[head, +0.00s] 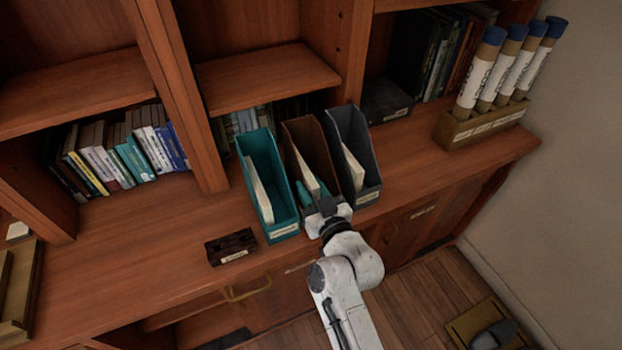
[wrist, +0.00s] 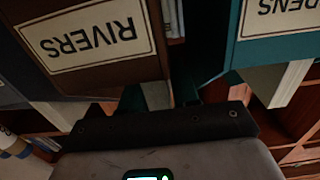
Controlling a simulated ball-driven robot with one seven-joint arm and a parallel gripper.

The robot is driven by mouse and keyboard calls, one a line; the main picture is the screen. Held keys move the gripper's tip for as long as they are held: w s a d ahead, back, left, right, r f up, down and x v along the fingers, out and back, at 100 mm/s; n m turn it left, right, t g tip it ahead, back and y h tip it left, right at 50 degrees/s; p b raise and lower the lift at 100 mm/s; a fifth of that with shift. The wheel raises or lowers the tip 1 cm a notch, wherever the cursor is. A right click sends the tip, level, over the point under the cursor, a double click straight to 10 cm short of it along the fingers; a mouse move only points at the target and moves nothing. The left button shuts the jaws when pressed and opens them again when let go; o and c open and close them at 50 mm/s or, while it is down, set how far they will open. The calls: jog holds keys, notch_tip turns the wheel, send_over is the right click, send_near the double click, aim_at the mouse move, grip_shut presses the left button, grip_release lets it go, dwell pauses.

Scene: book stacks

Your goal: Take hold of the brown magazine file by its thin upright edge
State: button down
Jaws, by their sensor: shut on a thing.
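The brown magazine file (head: 308,132) stands upright on the wooden counter between a teal file (head: 282,212) and a dark grey file (head: 367,186), with pale papers inside. In the wrist view the brown file (wrist: 112,76) shows upside down with a label reading RIVERS. My gripper (head: 314,194) is at its front, shut on its thin upright edge. In the wrist view my gripper (wrist: 172,93) has one finger on each side of that edge. The fingertips are partly hidden behind the files.
The teal file (wrist: 278,50) stands close to the brown one, with a narrow gap. A small dark labelled box (head: 231,247) sits front left on the counter. A wooden holder (head: 482,124) with several white tubes is at the right. Bookshelves rise behind.

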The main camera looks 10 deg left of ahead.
jog(key=shift+r+p, duration=0.65)
jog(key=shift+r, duration=0.3)
